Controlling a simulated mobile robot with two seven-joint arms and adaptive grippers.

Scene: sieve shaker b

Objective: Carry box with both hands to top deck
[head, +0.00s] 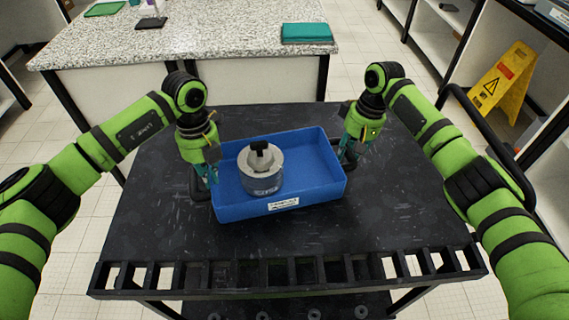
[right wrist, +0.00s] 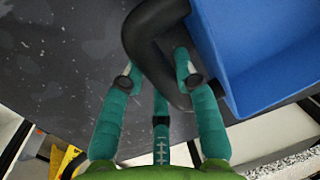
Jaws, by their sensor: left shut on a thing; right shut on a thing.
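The blue box (head: 240,212) is over the black top deck (head: 400,215) of a cart, near its middle. I cannot tell whether it touches the deck. A grey round metal piece (head: 262,185) with a black knob stands inside it. My left gripper (head: 209,174) is shut on the dark handle (head: 197,187) at the box's left end. My right gripper (head: 350,150) is shut on the handle at the right end. In the right wrist view, the green fingers of my right gripper (right wrist: 158,82) close around the black curved handle (right wrist: 143,38) beside the blue wall (right wrist: 260,50).
A speckled counter (head: 220,35) stands behind the cart, with a teal folded item (head: 307,33) on it. A slatted rail (head: 290,274) runs along the deck's near edge. A yellow warning sign (head: 500,80) stands at the right. The deck is clear around the box.

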